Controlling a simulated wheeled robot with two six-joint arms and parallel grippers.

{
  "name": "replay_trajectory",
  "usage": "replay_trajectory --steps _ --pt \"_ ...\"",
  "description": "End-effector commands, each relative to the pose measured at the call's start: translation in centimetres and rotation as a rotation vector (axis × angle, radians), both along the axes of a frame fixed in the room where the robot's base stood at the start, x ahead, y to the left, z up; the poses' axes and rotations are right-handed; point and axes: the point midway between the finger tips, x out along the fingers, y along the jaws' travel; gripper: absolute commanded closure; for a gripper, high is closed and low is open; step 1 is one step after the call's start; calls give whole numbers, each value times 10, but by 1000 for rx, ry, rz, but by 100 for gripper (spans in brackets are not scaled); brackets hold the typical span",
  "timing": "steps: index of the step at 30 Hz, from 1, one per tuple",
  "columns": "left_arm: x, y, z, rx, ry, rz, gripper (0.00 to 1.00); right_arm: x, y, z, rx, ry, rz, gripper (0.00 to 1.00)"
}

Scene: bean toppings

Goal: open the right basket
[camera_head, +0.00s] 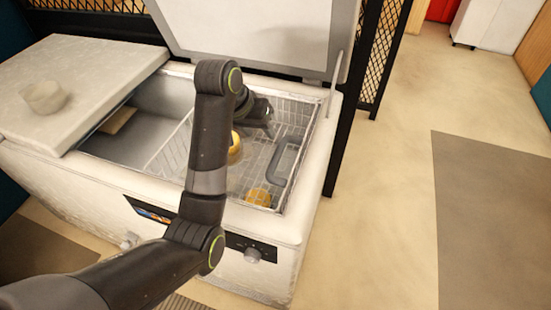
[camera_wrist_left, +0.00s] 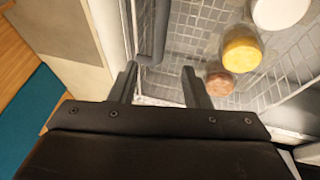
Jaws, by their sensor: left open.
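The right basket (camera_head: 262,150) is a wire basket inside a chest freezer, beneath the raised right lid. Its grey bar handle (camera_head: 284,152) stands on the basket's right side, and the handle (camera_wrist_left: 157,28) also shows in the left wrist view. My left gripper (camera_head: 268,122) is above the basket, near the handle's far end. In the left wrist view my left gripper (camera_wrist_left: 160,84) is open, with nothing held. The handle appears ahead, close to the left finger; I cannot tell whether they touch. My right gripper is not in view.
Containers with yellow (camera_wrist_left: 241,52), brown (camera_wrist_left: 219,86) and white (camera_wrist_left: 280,12) tops sit in the basket. The raised lid (camera_head: 255,35) stands behind the freezer (camera_head: 272,222). A pale bowl (camera_head: 45,97) rests on the closed left lid (camera_head: 75,75). The floor at right is clear.

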Motion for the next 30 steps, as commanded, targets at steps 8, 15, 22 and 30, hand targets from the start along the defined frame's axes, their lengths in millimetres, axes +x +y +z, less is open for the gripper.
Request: replay_trajectory --steps 8,15,22,30 --pt "7 -7 -27 0 0 -1 57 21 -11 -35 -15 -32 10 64" --pt "16 -15 -53 1 1 -1 57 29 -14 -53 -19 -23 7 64" --pt "30 -29 -93 0 5 0 57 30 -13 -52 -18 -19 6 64" --pt "41 -39 -122 0 1 -1 57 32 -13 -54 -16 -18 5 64"
